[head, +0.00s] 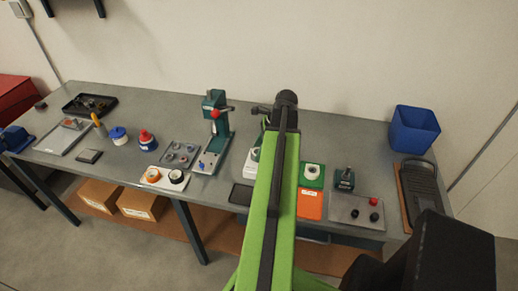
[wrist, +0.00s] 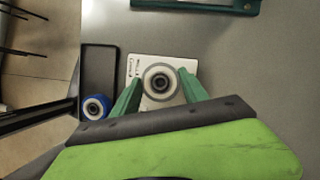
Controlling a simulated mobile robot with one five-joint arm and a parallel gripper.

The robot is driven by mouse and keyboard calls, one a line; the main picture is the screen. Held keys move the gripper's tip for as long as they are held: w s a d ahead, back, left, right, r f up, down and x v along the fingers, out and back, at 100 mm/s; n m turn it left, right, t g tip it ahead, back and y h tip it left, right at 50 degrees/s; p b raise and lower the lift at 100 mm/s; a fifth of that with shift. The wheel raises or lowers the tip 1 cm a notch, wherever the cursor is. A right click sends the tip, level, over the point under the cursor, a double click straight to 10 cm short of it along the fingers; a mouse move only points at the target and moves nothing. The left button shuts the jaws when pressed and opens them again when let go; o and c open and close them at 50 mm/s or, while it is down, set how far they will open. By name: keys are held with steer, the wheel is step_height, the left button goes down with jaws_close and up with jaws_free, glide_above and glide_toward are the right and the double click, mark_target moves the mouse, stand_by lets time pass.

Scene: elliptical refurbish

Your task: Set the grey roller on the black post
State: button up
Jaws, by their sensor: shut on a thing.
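In the wrist view my gripper (wrist: 160,84) has its two green fingers on either side of the grey roller (wrist: 150,94). The roller is a pale grey ring with a dark centre, seen from above over a light plate with lettering (wrist: 135,67). I cannot tell whether the dark centre is an open bore or the top of the black post, or whether the roller touches the plate. In the head view my arm hides the roller and most of my gripper. I cannot pick out the black post for certain.
A black tray (wrist: 99,62) and a blue wheel (wrist: 95,106) are left of the plate in the wrist view. In the head view, a teal press (head: 218,130) stands left of my arm. Orange (head: 310,206) and green blocks, a knobbed plate (head: 345,208) and a blue bin (head: 414,130) are right.

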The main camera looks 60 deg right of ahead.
steer(key=shift+f+b, duration=0.65)
steer(key=o, duration=1.2)
steer(key=shift+r, duration=0.15)
steer(key=p+v, duration=1)
steer(key=v, duration=0.1)
